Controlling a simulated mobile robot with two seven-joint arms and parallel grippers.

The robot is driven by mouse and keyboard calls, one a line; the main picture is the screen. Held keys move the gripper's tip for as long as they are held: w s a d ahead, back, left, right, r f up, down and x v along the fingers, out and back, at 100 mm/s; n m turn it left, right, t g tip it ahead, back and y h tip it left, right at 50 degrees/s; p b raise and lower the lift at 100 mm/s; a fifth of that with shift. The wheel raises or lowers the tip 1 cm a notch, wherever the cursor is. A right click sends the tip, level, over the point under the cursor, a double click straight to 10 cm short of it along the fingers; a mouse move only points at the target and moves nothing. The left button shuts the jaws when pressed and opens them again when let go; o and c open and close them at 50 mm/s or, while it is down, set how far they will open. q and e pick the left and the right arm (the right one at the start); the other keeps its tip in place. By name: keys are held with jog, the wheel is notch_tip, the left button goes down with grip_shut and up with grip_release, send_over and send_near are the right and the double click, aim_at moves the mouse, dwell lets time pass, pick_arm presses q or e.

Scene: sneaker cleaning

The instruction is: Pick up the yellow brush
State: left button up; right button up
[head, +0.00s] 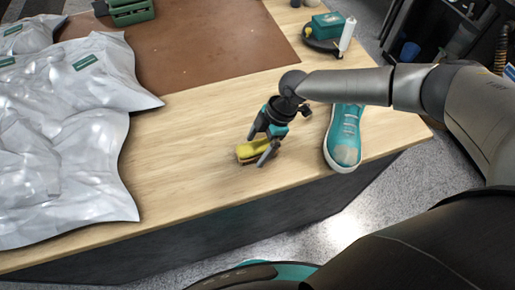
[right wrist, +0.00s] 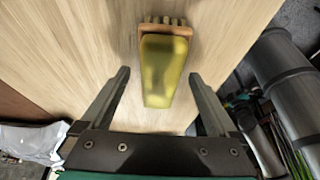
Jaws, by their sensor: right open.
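The yellow brush (head: 250,149) lies on the wooden table near its front edge, left of the teal sneaker (head: 345,136). Its yellow top and brown bristle base also show in the right wrist view (right wrist: 163,70). My right gripper (head: 260,150) is open just above the brush. In the right wrist view its two fingers (right wrist: 160,98) stand apart, one on each side of the brush, with gaps between. The brush is not gripped; its far end reaches beyond the fingertips. My left gripper is not in view.
Silvery-white plastic bags (head: 70,130) cover the table's left side. A brown mat (head: 210,45) lies at the back, with a green object (head: 130,10) on it. A teal box and a white bottle (head: 347,35) stand at the back right. Bare wood (head: 185,150) lies left of the brush.

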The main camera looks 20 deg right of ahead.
aim_at(257, 145)
jog(key=shift+f, duration=0.2)
jog(key=shift+c, duration=0.3)
grip_shut()
dwell(0.6)
jog(key=shift+r, duration=0.2)
jog(key=shift+r, duration=0.2)
notch_tip(257, 145, up, 20)
jog(key=p, duration=0.1)
jog(key=shift+f, duration=0.1)
